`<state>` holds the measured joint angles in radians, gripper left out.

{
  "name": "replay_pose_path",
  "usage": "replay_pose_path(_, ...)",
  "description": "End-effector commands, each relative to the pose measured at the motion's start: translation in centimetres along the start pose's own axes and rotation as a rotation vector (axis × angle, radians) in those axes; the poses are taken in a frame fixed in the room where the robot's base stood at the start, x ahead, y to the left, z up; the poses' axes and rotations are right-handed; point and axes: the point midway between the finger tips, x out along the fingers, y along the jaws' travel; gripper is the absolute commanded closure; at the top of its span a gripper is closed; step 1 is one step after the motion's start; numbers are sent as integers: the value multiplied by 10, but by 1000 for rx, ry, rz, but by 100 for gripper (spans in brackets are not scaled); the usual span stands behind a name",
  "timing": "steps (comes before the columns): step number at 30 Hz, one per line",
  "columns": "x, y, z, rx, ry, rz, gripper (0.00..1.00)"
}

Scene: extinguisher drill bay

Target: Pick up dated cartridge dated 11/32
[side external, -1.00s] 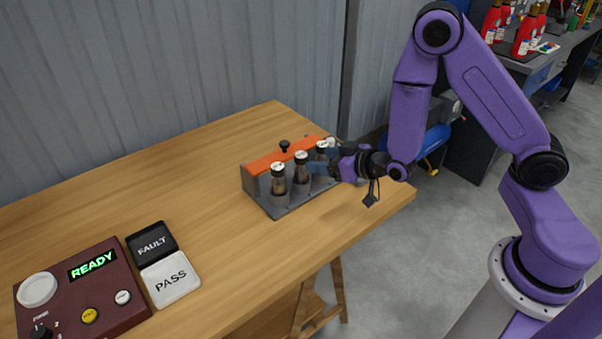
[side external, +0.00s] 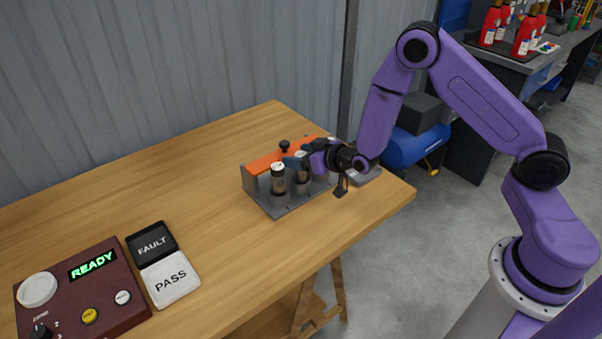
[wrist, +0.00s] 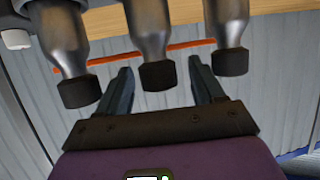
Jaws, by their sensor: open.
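Dark-capped cartridges stand upright in a grey rack (side external: 250,181) with an orange bar on the table. The near cartridge (side external: 279,182) is clear of my gripper (side external: 296,161); another cartridge (side external: 301,184) is partly covered by it. In the wrist view, three cartridges hang cap-down in the picture: a left one (wrist: 62,40), a middle one (wrist: 150,35) and a right one (wrist: 226,30). My gripper (wrist: 161,66) is open, its fingers on either side of the middle cartridge's cap in the picture. No date is readable.
A black FAULT pad (side external: 151,243) and a white PASS pad (side external: 170,279) lie at the front left. Beside them is a maroon panel (side external: 110,290) whose display reads READY. The table's middle (side external: 190,200) is clear.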

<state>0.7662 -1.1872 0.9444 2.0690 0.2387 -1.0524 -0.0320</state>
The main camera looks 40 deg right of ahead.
Motion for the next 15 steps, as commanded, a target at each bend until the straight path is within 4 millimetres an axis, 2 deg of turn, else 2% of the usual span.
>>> replay_pose_path(6, 0, 0, 0, 0, 0, 0, 33)
replay_pose_path(8, 0, 0, 0, 0, 0, 0, 49)
replay_pose_path(12, 0, 0, 0, 0, 0, 0, 94)
replay_pose_path(13, 0, 0, 0, 0, 0, 0, 100)
replay_pose_path(15, 0, 0, -1, 0, 3, -1, 100)
